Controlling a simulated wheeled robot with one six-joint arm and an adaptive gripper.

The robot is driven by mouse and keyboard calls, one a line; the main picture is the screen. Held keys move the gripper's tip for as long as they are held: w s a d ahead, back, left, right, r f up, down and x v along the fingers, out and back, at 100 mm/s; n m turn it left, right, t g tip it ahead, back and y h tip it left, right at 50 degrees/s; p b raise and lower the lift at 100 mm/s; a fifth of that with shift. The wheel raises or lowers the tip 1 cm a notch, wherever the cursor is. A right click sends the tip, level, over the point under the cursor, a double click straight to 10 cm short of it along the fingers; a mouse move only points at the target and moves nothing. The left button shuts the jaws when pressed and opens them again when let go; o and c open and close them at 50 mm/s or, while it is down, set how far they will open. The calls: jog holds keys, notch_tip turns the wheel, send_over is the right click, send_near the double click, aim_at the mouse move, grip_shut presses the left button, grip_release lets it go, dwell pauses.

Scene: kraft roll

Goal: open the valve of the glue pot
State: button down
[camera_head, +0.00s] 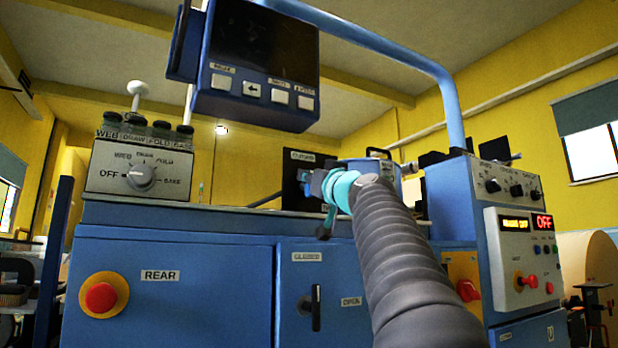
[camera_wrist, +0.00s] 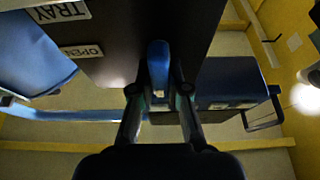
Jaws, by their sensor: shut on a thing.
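My gripper (camera_head: 327,207) is at the end of my arm, in front of a dark plate (camera_head: 297,172) at the top of the blue machine. The wrist view shows my gripper (camera_wrist: 159,92) with its two fingers closed on a blue lever (camera_wrist: 158,62), apparently the valve handle. A blue round vessel (camera_head: 378,162), apparently the glue pot, stands just behind and right of my gripper, partly hidden by my arm. The lever's base and the spout are not clear to see.
In the wrist view a dark panel (camera_wrist: 135,30) with TRAY and OPEN labels lies close to the fingers. A blue display box (camera_head: 258,65) hangs above left. The blue control cabinet (camera_head: 455,200) stands close right of my arm. A selector box (camera_head: 138,168) is at left.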

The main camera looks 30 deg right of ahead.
jog(key=shift+m, duration=0.3)
jog(key=m+h+p, duration=0.1)
jog(key=m, duration=0.1)
jog(key=m+h+p, duration=0.2)
jog(key=m, duration=0.1)
jog(key=shift+d+r, duration=0.2)
jog(key=shift+d+f+m+g+h+p, duration=0.25)
jog(key=shift+m+g+h+p, duration=0.55)
jog(key=shift+m, duration=1.95)
jog(key=shift+d+f+m+g+h+p, duration=0.1)
jog(key=shift+f+m+g+h+p, duration=0.65)
jog(key=shift+m, duration=2.05)
jog(key=shift+d+r+m+g+h+p, duration=0.15)
jog(key=shift+m+g+h+p, duration=0.7)
jog(key=shift+m, duration=1.9)
jog(key=shift+f+g+y, duration=0.15)
jog(key=shift+g+y, duration=0.15)
jog(key=shift+y, duration=0.1)
jog(key=c, duration=1.1)
grip_release()
jog(key=shift+c, duration=0.2)
